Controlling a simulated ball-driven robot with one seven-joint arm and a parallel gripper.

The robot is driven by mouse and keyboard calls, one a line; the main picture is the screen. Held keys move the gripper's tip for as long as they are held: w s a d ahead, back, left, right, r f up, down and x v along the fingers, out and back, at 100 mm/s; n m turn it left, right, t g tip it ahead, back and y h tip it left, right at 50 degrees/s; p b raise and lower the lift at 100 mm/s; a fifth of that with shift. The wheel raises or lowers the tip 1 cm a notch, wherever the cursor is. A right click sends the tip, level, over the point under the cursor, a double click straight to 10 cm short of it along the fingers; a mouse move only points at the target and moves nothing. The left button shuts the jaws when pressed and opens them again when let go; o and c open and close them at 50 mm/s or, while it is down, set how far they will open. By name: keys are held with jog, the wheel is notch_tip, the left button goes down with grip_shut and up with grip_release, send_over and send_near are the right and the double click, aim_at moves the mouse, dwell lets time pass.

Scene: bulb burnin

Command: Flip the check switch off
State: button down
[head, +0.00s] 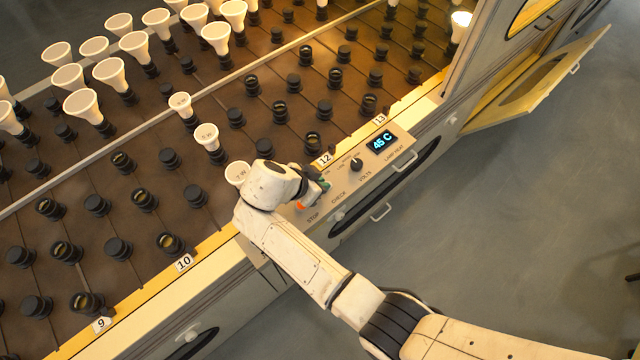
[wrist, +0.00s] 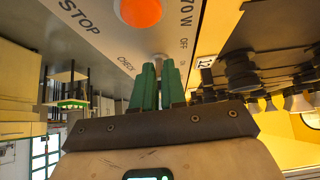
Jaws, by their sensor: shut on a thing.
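The check switch (wrist: 159,57) shows in the wrist view as a small pale piece at the tips of my green fingers, beside the printed words CHECK and OFF. My gripper (wrist: 160,72) is shut on it, and the fingers hide most of it, so I cannot tell which way the lever points. In the head view my gripper (head: 322,184) is at the control panel (head: 345,190), above the CHECK label, and the switch itself is hidden there.
An orange stop button (wrist: 140,10) is close to my fingers. A black volts knob (head: 356,164) and a display reading 45 C (head: 381,142) are to the right. Sockets and white bulbs (head: 215,36) fill the rack behind. One bulb (head: 461,19) glows at the back right.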

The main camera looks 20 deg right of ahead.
dwell(0.3)
jog(key=c, duration=1.2)
grip_release()
jog(key=v, duration=1.1)
jog(key=shift+f+b, duration=0.1)
jog(key=shift+b, duration=0.3)
